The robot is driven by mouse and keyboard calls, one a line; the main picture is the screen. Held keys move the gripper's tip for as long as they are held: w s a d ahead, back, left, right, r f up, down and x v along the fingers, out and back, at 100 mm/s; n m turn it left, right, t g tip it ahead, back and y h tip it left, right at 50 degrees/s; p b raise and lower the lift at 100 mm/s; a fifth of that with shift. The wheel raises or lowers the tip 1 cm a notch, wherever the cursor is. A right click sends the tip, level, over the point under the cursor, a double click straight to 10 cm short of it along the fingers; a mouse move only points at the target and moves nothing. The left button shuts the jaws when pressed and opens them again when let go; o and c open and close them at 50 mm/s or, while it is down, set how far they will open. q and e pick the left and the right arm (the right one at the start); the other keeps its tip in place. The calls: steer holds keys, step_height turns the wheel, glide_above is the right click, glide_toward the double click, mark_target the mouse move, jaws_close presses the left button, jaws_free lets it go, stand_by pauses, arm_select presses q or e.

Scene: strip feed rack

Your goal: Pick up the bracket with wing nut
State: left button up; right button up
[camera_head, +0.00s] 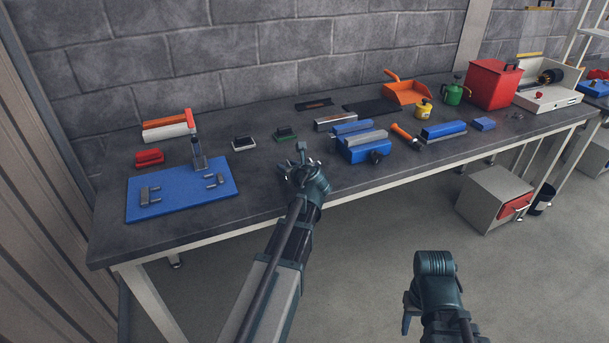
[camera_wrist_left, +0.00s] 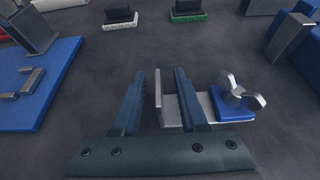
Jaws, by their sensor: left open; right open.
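The bracket with wing nut stands on the dark bench top; in the left wrist view it has a grey metal upright plate (camera_wrist_left: 168,105), a blue block (camera_wrist_left: 233,113) and a silver wing nut (camera_wrist_left: 241,93) at its right. My left gripper (camera_wrist_left: 158,98) is open over it. The upright plate shows between the two fingers, and the right finger hides the bracket's middle. I cannot tell whether the fingers touch it. In the head view my left gripper (camera_head: 302,165) largely hides the bracket. My right gripper (camera_head: 408,312) is open and empty, low in front of the bench.
A blue board (camera_head: 180,192) with grey brackets and an upright post lies to the left. Small white (camera_head: 243,144) and green (camera_head: 286,134) blocks stand behind the left gripper. A blue fixture (camera_head: 362,150) is close on the right. Bare bench lies between the board and gripper.

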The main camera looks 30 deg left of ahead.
arm_select(q)
steer(key=shift+w+a+f, duration=0.3)
steer(key=shift+w+a, duration=0.1)
steer(key=shift+a, duration=0.15)
steer(key=shift+d, duration=0.1)
steer(key=shift+c, duration=0.3)
jaws_close()
stand_by(0.6)
